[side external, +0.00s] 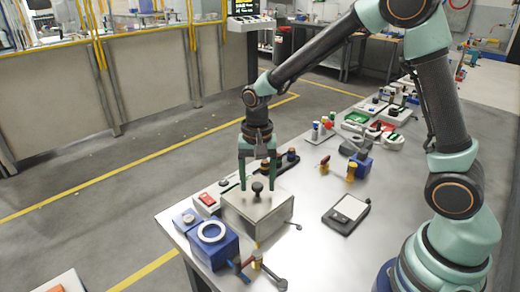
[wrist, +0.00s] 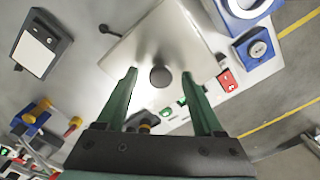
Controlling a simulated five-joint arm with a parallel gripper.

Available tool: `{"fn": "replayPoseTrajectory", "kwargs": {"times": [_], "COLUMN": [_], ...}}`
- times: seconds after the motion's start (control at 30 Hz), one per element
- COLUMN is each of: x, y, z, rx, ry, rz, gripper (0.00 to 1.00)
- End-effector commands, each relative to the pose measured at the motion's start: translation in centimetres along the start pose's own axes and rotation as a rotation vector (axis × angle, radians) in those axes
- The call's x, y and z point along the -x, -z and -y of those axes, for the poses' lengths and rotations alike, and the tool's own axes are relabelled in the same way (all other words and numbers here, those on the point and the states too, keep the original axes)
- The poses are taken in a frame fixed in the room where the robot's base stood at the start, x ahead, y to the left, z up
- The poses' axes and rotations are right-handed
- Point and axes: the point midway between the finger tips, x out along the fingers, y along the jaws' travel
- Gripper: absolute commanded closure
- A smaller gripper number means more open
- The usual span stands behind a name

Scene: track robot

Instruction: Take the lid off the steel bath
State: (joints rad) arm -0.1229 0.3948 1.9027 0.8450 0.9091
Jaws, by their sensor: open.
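The steel bath (side external: 265,221) is a square metal box near the table's front left corner. Its flat lid (side external: 270,203) lies on top, with a dark round knob (side external: 257,188) in the middle. In the wrist view the lid (wrist: 160,42) fills the upper middle, and the knob (wrist: 160,76) sits between the fingers. My gripper (side external: 258,185) points down over the lid, its two green fingers apart. In the wrist view my gripper (wrist: 166,75) is open, with one finger on each side of the knob and clear gaps to it.
A blue unit with a white ring (side external: 212,232) stands beside the bath at the table corner. A red-topped switch box (side external: 207,201) is close on the left. A black scale-like device (side external: 346,213) lies to the right, with bare table between. Small coloured parts stand behind.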

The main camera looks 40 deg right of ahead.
Motion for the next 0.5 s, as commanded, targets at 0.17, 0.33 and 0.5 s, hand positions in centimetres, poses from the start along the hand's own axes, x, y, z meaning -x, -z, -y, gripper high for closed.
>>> {"fn": "replayPoseTrajectory", "kwargs": {"times": [0.17,0.33,0.5], "x": [-1.33,-1.35,-1.33], "y": [-0.02,-0.02,-0.02], "z": [0.02,0.04,0.05], "rx": [0.001,0.001,0.001], "ry": [0.000,0.001,0.001], "rz": [0.000,-0.001,-0.001], "gripper": [0.31,0.31,0.81]}}
